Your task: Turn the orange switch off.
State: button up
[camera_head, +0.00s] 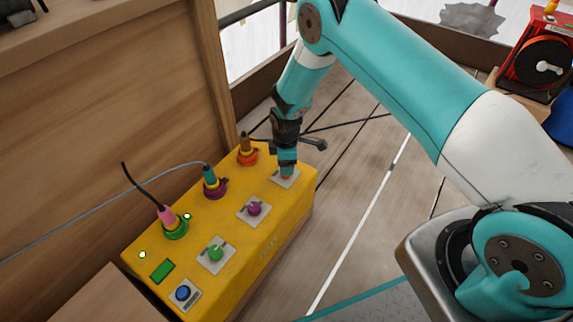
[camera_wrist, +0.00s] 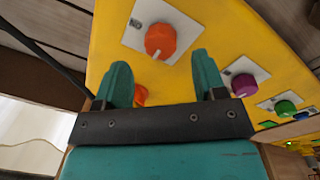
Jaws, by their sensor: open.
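The orange switch (camera_wrist: 160,40) is a round knob with a pale pointer on a light square plate, on the top of the yellow box (camera_head: 218,250). In the head view it sits at the box's far right end, mostly hidden behind my gripper (camera_head: 287,168). In the wrist view my gripper (camera_wrist: 164,85) is open, its two teal fingers apart and pointing toward the orange switch. The knob shows beyond the fingertips, roughly centred in the gap, and nothing is between the fingers. Whether a finger touches the knob I cannot tell.
A wooden panel (camera_head: 110,100) rises at the left.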

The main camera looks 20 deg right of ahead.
notch_tip(320, 180, up, 13)
jog(key=p, duration=0.3)
jog(key=shift+s, duration=0.3)
jog(key=shift+r, duration=0.1)
